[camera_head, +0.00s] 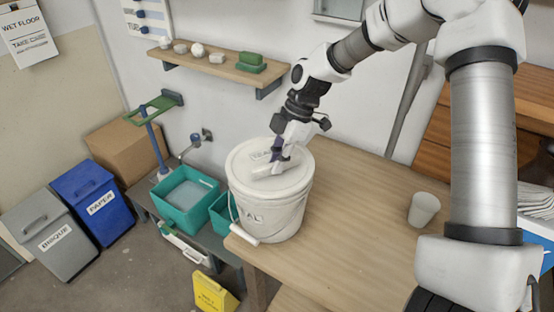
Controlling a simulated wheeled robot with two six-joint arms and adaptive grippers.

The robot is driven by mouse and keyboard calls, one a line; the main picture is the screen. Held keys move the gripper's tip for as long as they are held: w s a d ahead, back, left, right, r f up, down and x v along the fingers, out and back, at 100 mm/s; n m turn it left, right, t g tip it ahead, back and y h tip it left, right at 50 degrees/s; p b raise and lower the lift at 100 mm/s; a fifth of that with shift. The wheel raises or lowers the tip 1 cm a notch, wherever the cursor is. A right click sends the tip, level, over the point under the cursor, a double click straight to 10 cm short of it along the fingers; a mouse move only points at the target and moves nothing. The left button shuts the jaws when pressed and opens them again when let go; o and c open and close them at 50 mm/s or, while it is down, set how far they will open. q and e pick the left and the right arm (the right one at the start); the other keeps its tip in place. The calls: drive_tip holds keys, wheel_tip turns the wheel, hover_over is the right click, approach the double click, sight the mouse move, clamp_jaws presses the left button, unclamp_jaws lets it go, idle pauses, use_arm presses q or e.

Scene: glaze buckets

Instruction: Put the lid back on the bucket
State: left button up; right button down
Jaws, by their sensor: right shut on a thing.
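A white bucket (278,213) stands upright on the wooden table, near its left corner, with lettering on its side and a wire handle hanging at the lower left. A white lid (242,163) with a small label lies over the bucket's mouth; I cannot tell if it is pressed down. My right gripper (277,167) points down at the lid's middle and is shut on the lid's white grip, partly hiding it. My left gripper is not in view.
A white cup (423,209) stands on the table (350,220) to the right, with bare wood between. Teal bins (187,196) sit on a lower bench left of the bucket. A wall shelf (220,67) holds small items. A yellow sign (213,294) stands on the floor.

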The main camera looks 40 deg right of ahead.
drive_tip(key=shift+f, duration=0.15)
idle(0.5)
drive_tip(key=c, duration=0.6)
unclamp_jaws()
drive_tip(key=shift+c, duration=0.2)
drive_tip(key=shift+r+p, duration=2.85)
drive_tip(key=shift+r, duration=0.65)
clamp_jaws()
